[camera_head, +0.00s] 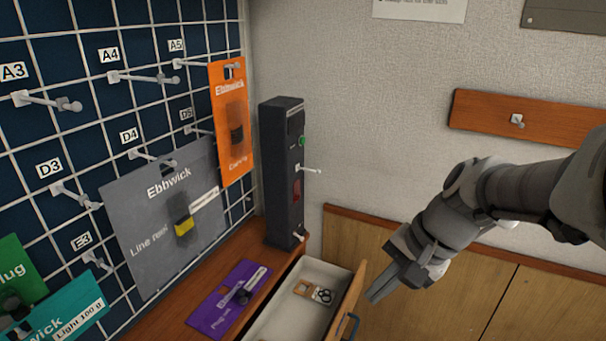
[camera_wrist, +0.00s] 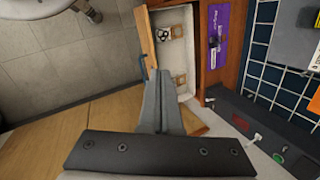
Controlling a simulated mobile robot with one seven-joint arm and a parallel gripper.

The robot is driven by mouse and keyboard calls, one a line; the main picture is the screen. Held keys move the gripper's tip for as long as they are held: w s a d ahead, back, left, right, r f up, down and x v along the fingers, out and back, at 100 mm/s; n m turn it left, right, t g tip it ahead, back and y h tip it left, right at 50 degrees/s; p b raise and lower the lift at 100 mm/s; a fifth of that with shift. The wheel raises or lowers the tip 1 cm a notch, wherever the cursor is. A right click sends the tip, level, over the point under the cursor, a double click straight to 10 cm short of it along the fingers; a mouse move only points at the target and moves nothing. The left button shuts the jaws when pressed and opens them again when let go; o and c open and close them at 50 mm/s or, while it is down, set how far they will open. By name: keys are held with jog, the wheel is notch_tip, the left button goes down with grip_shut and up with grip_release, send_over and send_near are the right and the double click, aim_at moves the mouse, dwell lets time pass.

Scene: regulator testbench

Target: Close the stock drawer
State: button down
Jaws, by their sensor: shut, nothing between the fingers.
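The stock drawer (camera_head: 285,318) stands open below the counter, its pale inside showing. Its wooden front panel (camera_head: 355,292) carries a blue-grey handle (camera_head: 348,326), cut off at the bottom of the head view. In the wrist view the drawer (camera_wrist: 180,52), its front panel (camera_wrist: 146,42) and handle (camera_wrist: 143,66) show beyond the fingers. My gripper (camera_head: 372,297) is shut and empty, just right of the front panel in the head view. In the wrist view the fingertips (camera_wrist: 158,72) overlap the drawer's near end beside the handle; I cannot tell whether they touch it.
Small cards (camera_head: 318,293) lie in the drawer. A purple package (camera_head: 230,298) lies on the counter (camera_head: 262,245) beside a dark upright device (camera_head: 283,172). A wire grid with hooks and hanging packages (camera_head: 160,215) stands left. Open floor (camera_wrist: 60,55) shows in the wrist view.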

jog(key=w+d+f+m+t+y+b, duration=0.1)
jog(key=w+d+f+m+b, duration=0.3)
jog(key=f, duration=0.5)
jog(key=w+d+f+m+t+y+b, duration=0.1)
jog(key=w+d+f+m+y+b, duration=0.2)
jog(key=f+m, duration=0.4)
jog(key=w+d+f+m+b, duration=0.2)
jog(key=w+d+f+m, duration=0.25)
jog(key=f, duration=0.55)
jog(key=b, duration=0.4)
send_near(341, 322)
jog(key=shift+n, duration=0.25)
jog(key=f, duration=0.1)
jog(key=w+a+f, duration=0.1)
jog(key=f, duration=0.1)
jog(key=a+f, duration=0.1)
jog(key=f, duration=0.1)
jog(key=shift+w+a, duration=0.25)
jog(key=shift+w, duration=0.05)
jog(key=shift+w+a+r, duration=0.1)
jog(key=shift+w+a, duration=0.25)
jog(key=shift+a, duration=0.2)
